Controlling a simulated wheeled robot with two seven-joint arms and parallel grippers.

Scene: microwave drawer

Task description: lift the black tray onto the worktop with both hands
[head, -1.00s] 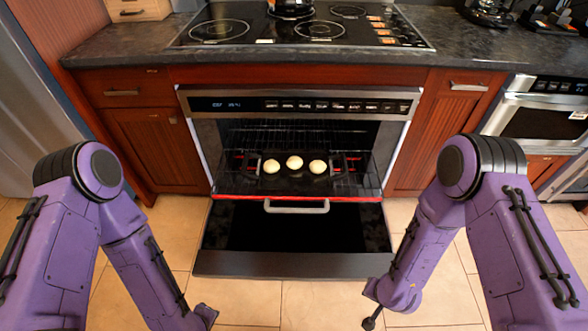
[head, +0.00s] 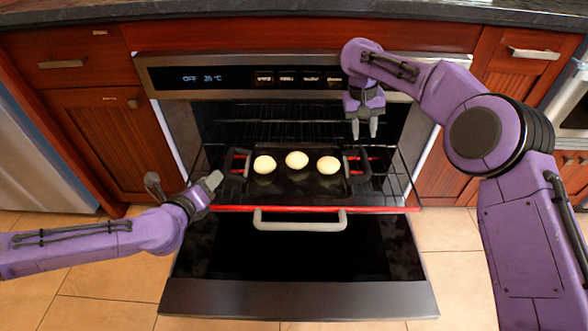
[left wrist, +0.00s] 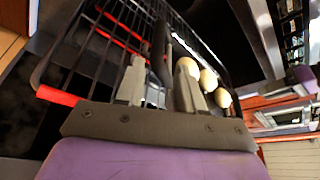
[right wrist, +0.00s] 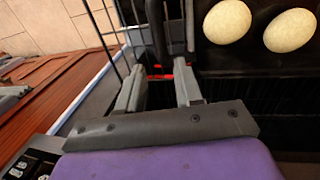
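The black tray (head: 297,188) lies on the pulled-out oven rack and carries three pale round buns (head: 297,160). It has a raised handle at its left end (head: 236,162) and another at its right end (head: 358,166). My left gripper (head: 216,180) is open, just left of the left handle. In the left wrist view that handle (left wrist: 160,50) stands ahead between the spread fingers. My right gripper (head: 364,134) is open, pointing down above the right handle. In the right wrist view that handle (right wrist: 156,28) lies between the open fingers. Neither gripper visibly touches the tray.
The wire rack (head: 400,190) has a red front edge. Below it, the open oven door (head: 290,298) with its grey handle (head: 300,221) juts forward. The dark worktop (head: 300,12) runs along the top, its visible strip clear. The oven control panel (head: 220,77) lies behind my right gripper.

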